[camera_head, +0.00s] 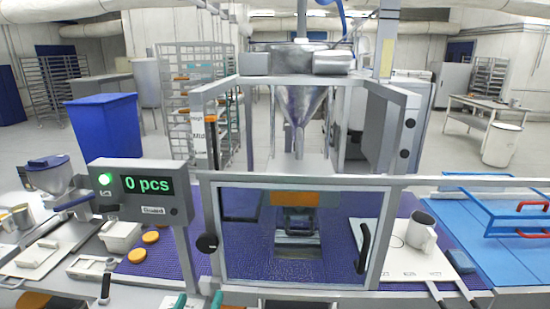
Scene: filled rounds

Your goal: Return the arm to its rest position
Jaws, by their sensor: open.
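My gripper cannot be made out in the head view. A filling machine stands in the middle, with a steel funnel hopper (300,105) above a framed clear door (255,250). The door appears closed and has a black handle (363,247). An orange block (295,198) and a dark metal part show behind it. A purple belt (165,267) runs through the machine. Orange-yellow rounds (150,237) lie on the belt at left. A display (143,187) reads "0 pcs" beside a lit green lamp.
At left are a white tub (121,236) and a scale-like device (47,175). At right, a grey mug (421,231) stands on a white board (395,265), near a blue rack (500,213). Teal pieces (217,300) show at the front edge. A blue bin (104,135) stands behind.

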